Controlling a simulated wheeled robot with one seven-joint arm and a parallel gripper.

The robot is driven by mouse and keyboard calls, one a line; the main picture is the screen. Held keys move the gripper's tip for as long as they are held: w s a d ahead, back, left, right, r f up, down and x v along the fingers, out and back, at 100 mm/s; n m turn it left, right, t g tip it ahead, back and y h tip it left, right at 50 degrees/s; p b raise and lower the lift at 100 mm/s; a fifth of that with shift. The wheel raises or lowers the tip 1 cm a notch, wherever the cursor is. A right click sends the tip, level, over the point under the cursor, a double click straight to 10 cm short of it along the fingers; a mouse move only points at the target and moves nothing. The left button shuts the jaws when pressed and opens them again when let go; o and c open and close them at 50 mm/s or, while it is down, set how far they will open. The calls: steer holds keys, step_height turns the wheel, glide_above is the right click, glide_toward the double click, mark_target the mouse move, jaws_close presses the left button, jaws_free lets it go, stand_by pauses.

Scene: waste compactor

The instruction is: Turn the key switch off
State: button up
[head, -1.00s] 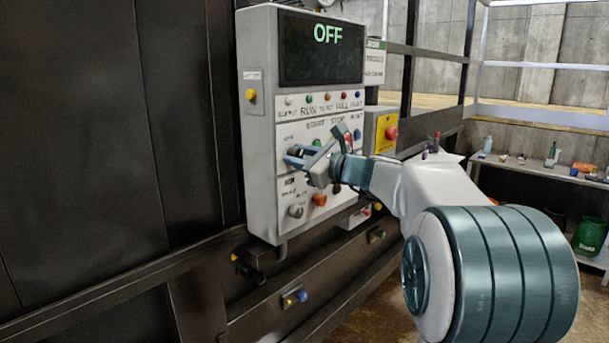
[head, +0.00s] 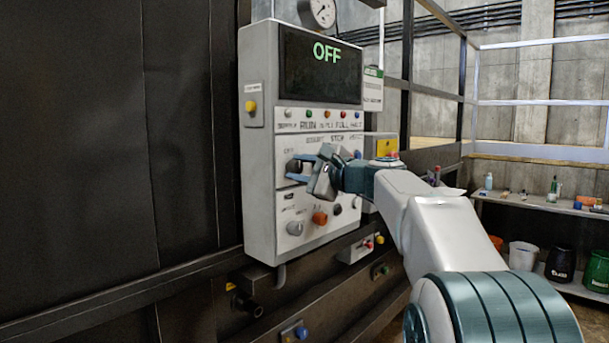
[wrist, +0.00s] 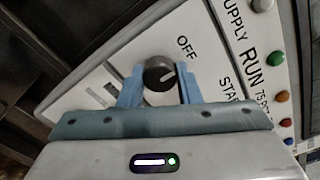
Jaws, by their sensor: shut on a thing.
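The key switch (wrist: 158,72) is a dark round knob with a pale line on its face, on the light grey panel beside the printed word OFF. It also shows in the head view (head: 292,166), partly hidden by my gripper (head: 297,171). In the wrist view the blue fingers of my gripper (wrist: 160,84) are on either side of the knob, shut on it. The control box (head: 258,190) carries a dark display (head: 320,68) that reads OFF in green.
An orange button (head: 319,217) and a grey knob (head: 295,228) sit below the switch. A row of coloured lamps (head: 327,114) runs above. A yellow button (head: 251,106) is on the box's left side. A shelf with bottles (head: 545,205) stands at the right.

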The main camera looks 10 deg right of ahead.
steer(key=shift+r, duration=0.1)
stand_by(0.3)
steer(key=o, duration=1)
steer(key=shift+d, duration=0.1)
steer(key=shift+c, duration=0.2)
steer(key=b+v, duration=0.2)
steer(key=v, duration=1.1)
steer(key=shift+s+d, duration=0.25)
steer(key=shift+s, duration=0.1)
